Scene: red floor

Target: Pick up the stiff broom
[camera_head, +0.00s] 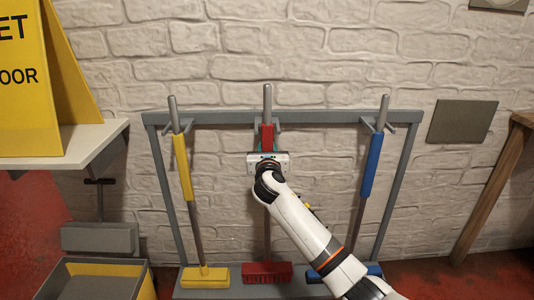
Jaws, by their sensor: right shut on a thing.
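A broom with a red grip and a red brush head (267,273) stands upright in the middle of a grey rack (322,116). My right gripper (267,152) is at the red grip and is shut on it. The gripper body and my right arm hide part of its pole. The head is at the bottom of the rack; I cannot tell whether it touches the base. My left gripper is not in view.
A yellow-gripped tool (182,165) hangs on the rack's left, and a blue-gripped one (372,165) on its right, partly behind my arm. A white shelf (95,140) with a yellow sign (30,90) stands at left, above a grey-yellow bin (100,268). A wooden post (490,190) stands at right.

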